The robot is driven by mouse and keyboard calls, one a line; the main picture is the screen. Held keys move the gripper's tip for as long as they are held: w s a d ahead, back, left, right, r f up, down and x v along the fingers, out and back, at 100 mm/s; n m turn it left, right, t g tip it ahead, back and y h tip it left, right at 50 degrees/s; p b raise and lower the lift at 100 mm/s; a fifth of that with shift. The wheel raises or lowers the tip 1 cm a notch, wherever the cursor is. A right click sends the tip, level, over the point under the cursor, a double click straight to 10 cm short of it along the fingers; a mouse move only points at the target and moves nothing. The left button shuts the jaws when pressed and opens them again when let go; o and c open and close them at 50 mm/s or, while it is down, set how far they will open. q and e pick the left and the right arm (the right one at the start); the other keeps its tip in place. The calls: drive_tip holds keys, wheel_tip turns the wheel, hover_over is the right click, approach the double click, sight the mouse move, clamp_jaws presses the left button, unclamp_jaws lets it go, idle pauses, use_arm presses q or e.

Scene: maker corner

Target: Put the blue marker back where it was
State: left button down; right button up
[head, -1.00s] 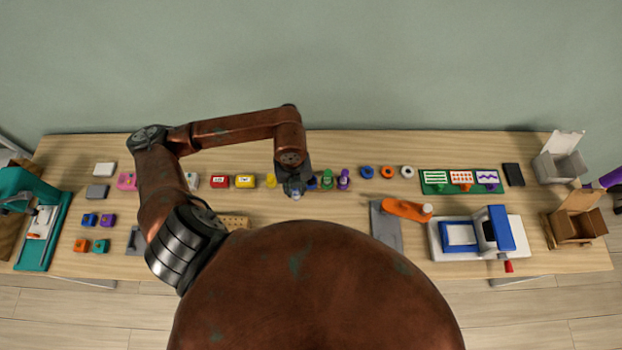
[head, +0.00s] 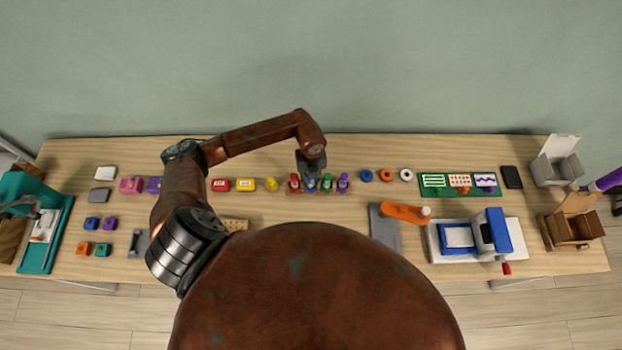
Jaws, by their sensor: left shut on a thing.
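My left gripper (head: 311,172) is over the row of markers and is shut on the blue marker (head: 311,185). The blue marker shows just below the fingers, between the red marker (head: 294,184) and the green marker (head: 326,184). A purple marker (head: 343,183) stands at the right end of the row. A brownish holder (head: 302,193) shows under the markers. The gripper hides the upper part of the blue marker, and I cannot tell whether its base is fully seated. My right gripper is out of view.
A yellow piece (head: 271,184) lies left of the markers, and blue, orange and white rings (head: 387,175) lie to the right. A grey mat (head: 386,232) with an orange tool (head: 403,212) is in front right. Bare table lies behind the row.

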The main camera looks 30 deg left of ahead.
use_arm(q)
drive_tip(key=shift+f, duration=0.25)
drive_tip(key=shift+f, duration=0.1)
drive_tip(key=c, duration=2)
unclamp_jaws()
wheel_tip(320, 180, up, 12)
drive_tip(key=shift+r+b, duration=0.15)
drive_tip(key=shift+b, duration=0.35)
